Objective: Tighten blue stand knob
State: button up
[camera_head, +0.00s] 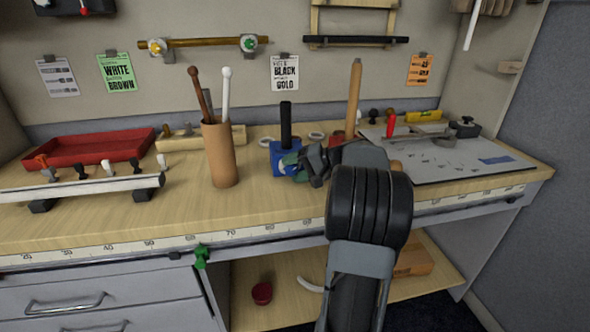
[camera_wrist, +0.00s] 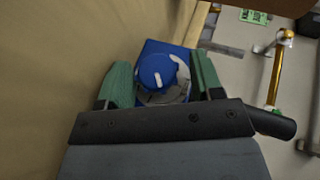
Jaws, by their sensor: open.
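The blue stand (camera_head: 283,158) stands on the wooden bench, with a black post rising from it. In the wrist view the blue stand (camera_wrist: 176,55) has a round blue knob (camera_wrist: 157,72) with a white mark on its face. My gripper (camera_head: 300,166) is at the stand's front right in the head view and hides part of it. In the wrist view my gripper (camera_wrist: 157,78) is open, with one green finger on each side of the knob. I cannot tell whether a finger touches it.
A brown cup (camera_head: 220,155) with sticks stands left of the stand. A red tray (camera_head: 88,148) and a rail with several small knobs (camera_head: 80,188) lie farther left. A grey board (camera_head: 450,158) with tools lies right. A wooden stick (camera_head: 353,100) stands behind my arm.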

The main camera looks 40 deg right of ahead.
jog(key=shift+f, duration=0.15)
jog(key=g+h+p, duration=0.1)
jog(key=h, duration=0.1)
jog(key=r+n+g+h+p, duration=0.1)
jog(key=h+p, duration=0.1)
jog(key=shift+a+p, duration=0.15)
jog(key=shift+p, duration=0.15)
jog(key=shift+w+n+g+h+p, duration=0.1)
jog(key=shift+n+g+h+p, duration=0.3)
jog(key=shift+g+h+p, duration=0.45)
jog(key=h, duration=0.1)
jog(key=g+h+p, duration=0.1)
jog(key=h, duration=0.1)
jog(key=shift+w+a+f+n+g, duration=0.1)
jog(key=shift+a+n+g, duration=0.15)
jog(key=shift+n, duration=0.05)
jog(key=p+v, duration=0.2)
jog(key=v, duration=1.2)
jog(key=s+a+n+p, duration=0.1)
jog(key=s+a+p, duration=0.2)
jog(key=a, duration=0.4)
jog(key=s+a+n+g+p, duration=0.1)
jog(key=s+a+n+p, duration=0.1)
jog(key=a+p, duration=0.3)
jog(key=s+a+n+p, duration=0.2)
jog(key=s+a, duration=0.3)
jog(key=a, duration=0.5)
jog(key=shift+f+p, duration=0.5)
jog(key=shift+p, duration=0.4)
